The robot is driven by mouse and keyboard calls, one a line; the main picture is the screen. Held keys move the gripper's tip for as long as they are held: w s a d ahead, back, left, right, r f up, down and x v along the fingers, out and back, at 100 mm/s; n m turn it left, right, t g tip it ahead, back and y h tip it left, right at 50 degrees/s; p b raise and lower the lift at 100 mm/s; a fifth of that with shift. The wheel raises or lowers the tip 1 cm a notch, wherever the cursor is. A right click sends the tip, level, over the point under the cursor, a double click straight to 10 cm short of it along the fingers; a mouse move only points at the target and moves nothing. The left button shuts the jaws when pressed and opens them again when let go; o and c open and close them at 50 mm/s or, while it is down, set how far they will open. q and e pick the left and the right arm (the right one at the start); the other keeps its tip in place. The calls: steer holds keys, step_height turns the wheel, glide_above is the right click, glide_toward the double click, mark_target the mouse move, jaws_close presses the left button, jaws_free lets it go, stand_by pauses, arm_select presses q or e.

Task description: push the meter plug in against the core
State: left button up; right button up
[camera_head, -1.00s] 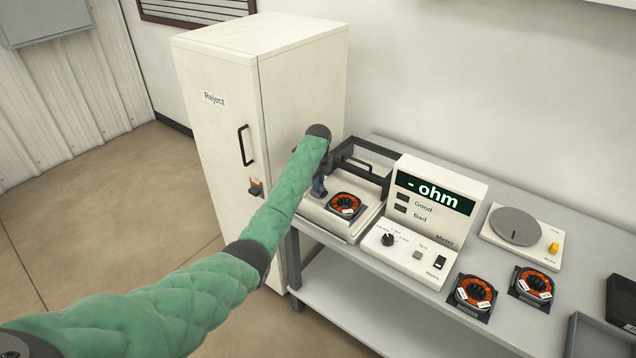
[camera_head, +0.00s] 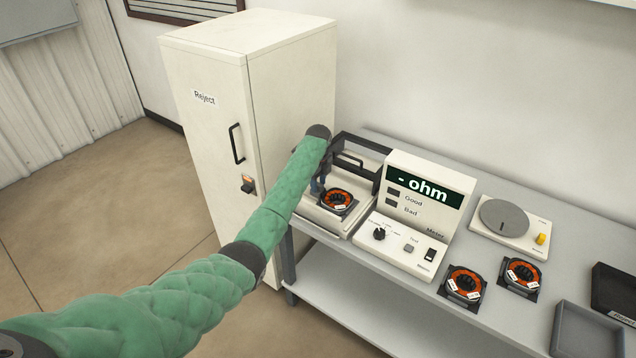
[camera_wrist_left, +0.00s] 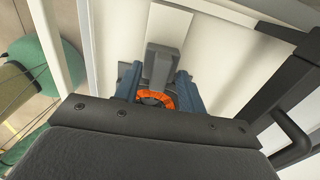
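The core (camera_head: 338,201), an orange ring in a dark square mount, sits on the white fixture base (camera_head: 318,219) left of the meter. Part of its orange ring shows in the left wrist view (camera_wrist_left: 168,99). A grey block that looks like the meter plug (camera_wrist_left: 163,62) stands beside the core. My left gripper (camera_head: 319,188) is over the fixture at the core. Its blue-grey fingers (camera_wrist_left: 158,88) are apart, one on each side of the block, with gaps showing. The wrist housing hides part of the core. My right gripper is not in view.
The meter (camera_head: 420,205) reads "- ohm". A black frame (camera_head: 362,146) stands at the fixture's back. Two more cores (camera_head: 465,285) (camera_head: 521,275), a round-plate device (camera_head: 508,226) and trays (camera_head: 590,331) are to the right. The Reject cabinet (camera_head: 215,140) stands left.

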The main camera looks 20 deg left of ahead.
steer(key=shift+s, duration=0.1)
arm_select(q)
steer(key=shift+r, duration=0.25)
step_height(320, 180, up, 6)
steer(key=b, duration=0.2)
steer(key=shift+r+b, duration=0.2)
steer(key=shift+b, duration=0.1)
steer(key=shift+r, duration=0.45)
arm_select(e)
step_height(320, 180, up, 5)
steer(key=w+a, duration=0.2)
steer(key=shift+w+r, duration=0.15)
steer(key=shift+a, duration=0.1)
